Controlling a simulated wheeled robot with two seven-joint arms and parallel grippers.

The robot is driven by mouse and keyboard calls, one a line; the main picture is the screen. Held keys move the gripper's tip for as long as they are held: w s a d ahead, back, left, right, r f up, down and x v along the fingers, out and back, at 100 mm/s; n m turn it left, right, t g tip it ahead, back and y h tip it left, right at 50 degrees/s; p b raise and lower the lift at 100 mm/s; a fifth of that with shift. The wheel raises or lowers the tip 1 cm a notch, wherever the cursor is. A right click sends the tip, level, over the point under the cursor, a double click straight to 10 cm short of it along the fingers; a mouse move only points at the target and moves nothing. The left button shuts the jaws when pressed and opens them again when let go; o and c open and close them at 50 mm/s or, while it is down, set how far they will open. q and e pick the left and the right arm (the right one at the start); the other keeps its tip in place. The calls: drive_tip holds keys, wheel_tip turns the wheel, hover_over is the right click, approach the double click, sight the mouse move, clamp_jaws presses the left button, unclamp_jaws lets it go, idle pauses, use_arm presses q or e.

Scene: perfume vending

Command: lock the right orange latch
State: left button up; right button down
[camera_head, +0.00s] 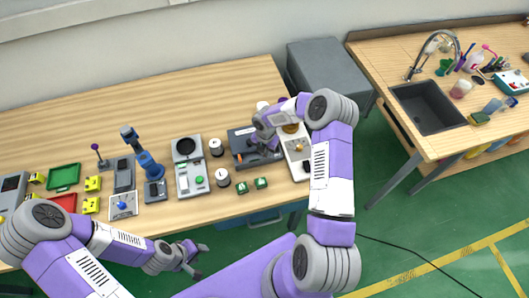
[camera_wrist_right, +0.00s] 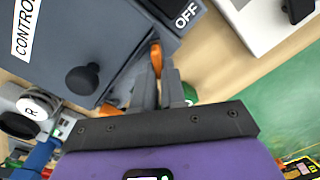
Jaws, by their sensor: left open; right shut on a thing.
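A dark grey control box (camera_head: 240,145) stands near the right end of the bench, and my right gripper (camera_head: 266,142) is at its right part. In the right wrist view the box (camera_wrist_right: 85,35) has a black knob (camera_wrist_right: 82,79) and an "OFF" panel. An orange latch (camera_wrist_right: 155,59) shows at its edge, between the tips of my right gripper (camera_wrist_right: 160,72), which is shut on it. Another orange piece (camera_wrist_right: 108,108) shows left of the fingers, partly hidden. My left gripper (camera_head: 194,260) is open and empty in front of the bench, away from the box.
A white device (camera_head: 298,158) stands right of the box. Two small green-topped pieces (camera_head: 252,186) lie in front of it. A grey button panel (camera_head: 190,167) and white cylinders (camera_head: 216,147) stand to the left. A sink counter (camera_head: 470,130) is at the far right.

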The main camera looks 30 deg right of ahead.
drive_tip(key=n, duration=0.3)
drive_tip(key=shift+s+d+n+b, duration=0.1)
drive_tip(key=shift+d+n+b, duration=0.05)
drive_tip(key=shift+n+b, duration=0.2)
drive_tip(key=shift+d+n, duration=0.2)
drive_tip(key=shift+n, duration=1.75)
drive_tip(key=c, duration=1.5)
unclamp_jaws()
drive_tip(key=shift+s, duration=0.1)
wheel_tip(320, 180, up, 8)
drive_tip(key=shift+f, duration=0.15)
